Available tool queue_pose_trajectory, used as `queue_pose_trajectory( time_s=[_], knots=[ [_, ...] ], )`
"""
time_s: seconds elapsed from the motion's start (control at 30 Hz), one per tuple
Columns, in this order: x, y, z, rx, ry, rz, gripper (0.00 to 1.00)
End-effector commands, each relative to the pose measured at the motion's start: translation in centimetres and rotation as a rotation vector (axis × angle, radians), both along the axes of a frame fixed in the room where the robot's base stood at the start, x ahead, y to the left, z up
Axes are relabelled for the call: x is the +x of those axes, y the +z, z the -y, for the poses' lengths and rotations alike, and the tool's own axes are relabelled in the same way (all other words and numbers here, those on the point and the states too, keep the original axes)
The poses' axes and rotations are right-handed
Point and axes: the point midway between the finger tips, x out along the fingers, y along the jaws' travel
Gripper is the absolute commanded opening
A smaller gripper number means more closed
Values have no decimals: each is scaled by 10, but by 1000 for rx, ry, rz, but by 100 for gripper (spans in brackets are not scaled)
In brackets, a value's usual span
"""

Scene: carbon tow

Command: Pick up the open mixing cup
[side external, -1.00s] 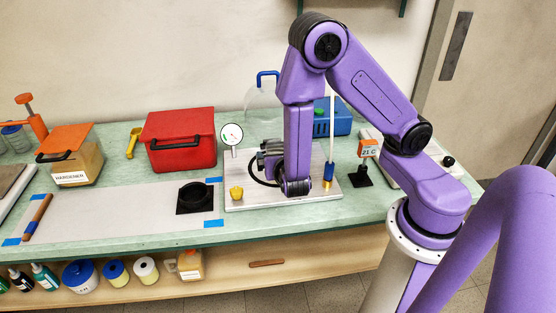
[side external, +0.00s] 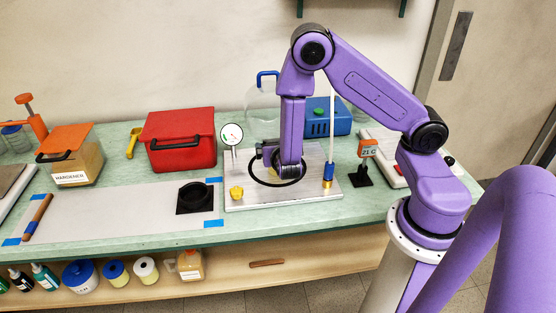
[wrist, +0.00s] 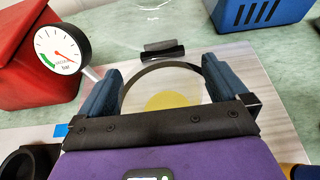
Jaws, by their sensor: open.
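My gripper (wrist: 164,72) is open, its two blue-grey fingers spread apart in the wrist view. A pale yellow disc (wrist: 170,100) shows between and below them, inside a black ring (wrist: 190,67). It may be the contents of a clear open mixing cup, but I cannot make out the cup's walls. In the side view, my gripper (side external: 265,153) is low over the metal plate (side external: 260,198), where the black ring (side external: 273,184) also shows. My arm hides the middle of the ring and any cup there.
A round gauge (side external: 232,135) stands at the plate's back left, with a yellow knob (side external: 237,193) in front. A white rod (side external: 331,135) stands upright at right. A clear dome with a blue handle (side external: 267,75), red box (side external: 180,142) and blue box (side external: 335,116) stand behind or beside.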

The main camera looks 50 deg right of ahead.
Motion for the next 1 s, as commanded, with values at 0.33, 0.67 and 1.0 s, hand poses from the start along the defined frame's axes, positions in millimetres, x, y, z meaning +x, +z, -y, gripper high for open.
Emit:
queue_pose_trajectory(
  time_s=[0.33,0.67,1.0],
  knots=[
    [0,0,0,0,-1,0,43],
    [0,0,0,0,-1,0,42],
    [0,17,0,1,-2,2,42]
  ],
)
